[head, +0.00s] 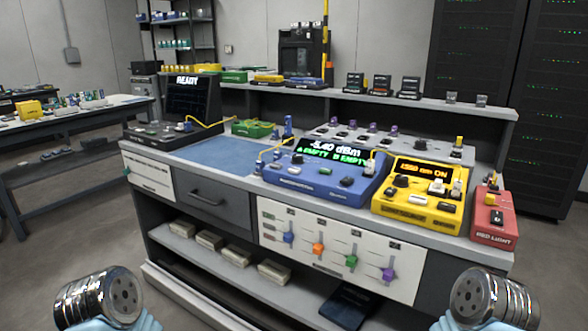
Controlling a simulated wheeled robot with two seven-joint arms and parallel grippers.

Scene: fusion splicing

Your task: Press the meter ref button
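The blue power meter (318,187) sits on the bench top, right of the centre. Its screen (335,152) reads "-5.40 dBm" with "A EMPTY" and "B EMPTY" below. Nothing touches these buttons. Only chrome and light-blue parts of my arms show at the bottom left and bottom right corners. No gripper fingers are in view.
A yellow light source (415,205) reading "1550 nm ON" stands right of the meter, with a red box (494,222) beyond it. A yellow cable rises at the meter's right. A blue mat (225,151) lies left. A splicer (185,105) reads "READY".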

